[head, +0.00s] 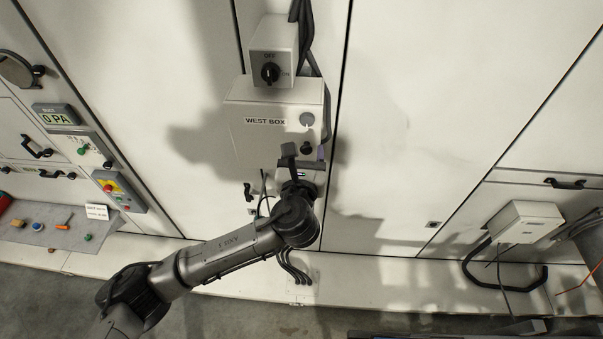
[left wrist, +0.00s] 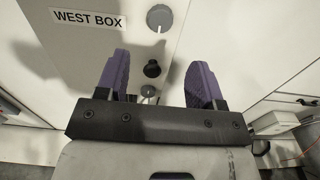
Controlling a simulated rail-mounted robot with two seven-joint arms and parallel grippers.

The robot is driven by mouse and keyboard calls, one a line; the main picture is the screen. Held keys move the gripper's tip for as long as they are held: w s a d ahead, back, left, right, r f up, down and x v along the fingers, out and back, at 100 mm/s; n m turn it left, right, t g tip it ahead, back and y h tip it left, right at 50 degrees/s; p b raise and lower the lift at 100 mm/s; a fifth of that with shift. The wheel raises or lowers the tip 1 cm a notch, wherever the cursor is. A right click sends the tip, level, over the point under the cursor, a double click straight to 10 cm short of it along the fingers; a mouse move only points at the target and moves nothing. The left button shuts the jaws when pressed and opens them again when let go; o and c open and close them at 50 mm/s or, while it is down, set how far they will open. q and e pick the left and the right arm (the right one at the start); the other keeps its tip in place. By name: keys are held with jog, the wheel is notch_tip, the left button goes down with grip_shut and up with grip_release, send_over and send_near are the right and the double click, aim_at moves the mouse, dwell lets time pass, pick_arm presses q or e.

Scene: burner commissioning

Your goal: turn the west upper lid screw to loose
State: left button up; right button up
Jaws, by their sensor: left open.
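The west box (head: 262,135) is a pale cabinet box labelled WEST BOX, and its label also shows in the left wrist view (left wrist: 89,19). I cannot tell whether anything touches.
A grey switch box (head: 272,45) with a black ON/OFF knob stands above the west box, with dark cables beside it. A shelf (head: 55,232) with small coloured parts is at the left. A pale box (head: 524,221) is at the lower right. The wall panels between are clear.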

pick_arm(q)
jog(key=shift+s+a+b, duration=0.15)
jog(key=shift+s+b, duration=0.35)
jog(key=shift+s, duration=1.95)
